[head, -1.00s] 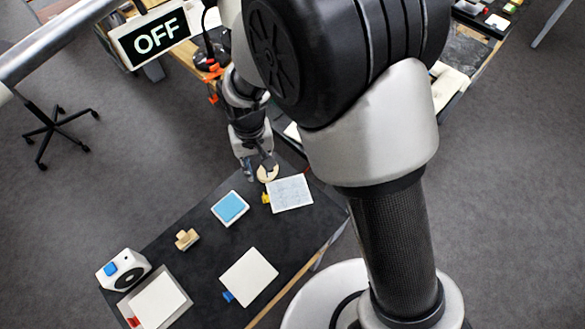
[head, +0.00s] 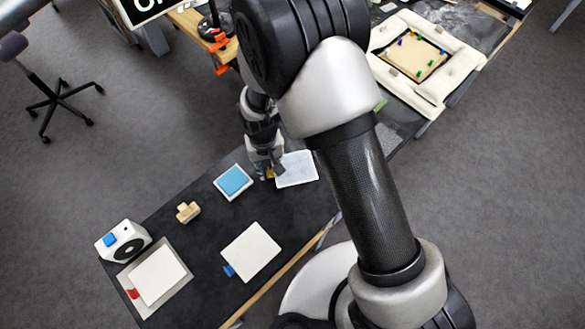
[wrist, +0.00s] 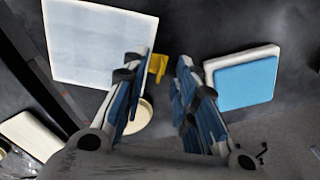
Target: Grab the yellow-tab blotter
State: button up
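The yellow-tab blotter (head: 298,170) lies flat on the dark tabletop, a pale sheet with its yellow tab (head: 270,173) at the left edge. In the wrist view the blotter (wrist: 98,42) is at upper left, and the tab (wrist: 158,66) shows between the fingertips, closer to the left finger. My gripper (head: 268,174) is at the tab's edge of the blotter. In the wrist view my gripper (wrist: 162,62) is open, its fingers apart with nothing held. I cannot tell its exact height above the tab.
A blue pad (head: 233,181) lies just left of the gripper. A round beige piece (wrist: 140,116) is partly behind the left finger. A wooden stamp (head: 188,212), blue-tab blotter (head: 251,252), red-tab blotter (head: 158,276) and white device (head: 122,242) stand farther left and nearer.

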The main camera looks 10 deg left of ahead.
jog(key=shift+f, duration=0.7)
jog(key=shift+c, duration=0.2)
grip_shut()
jog(key=shift+r, duration=0.2)
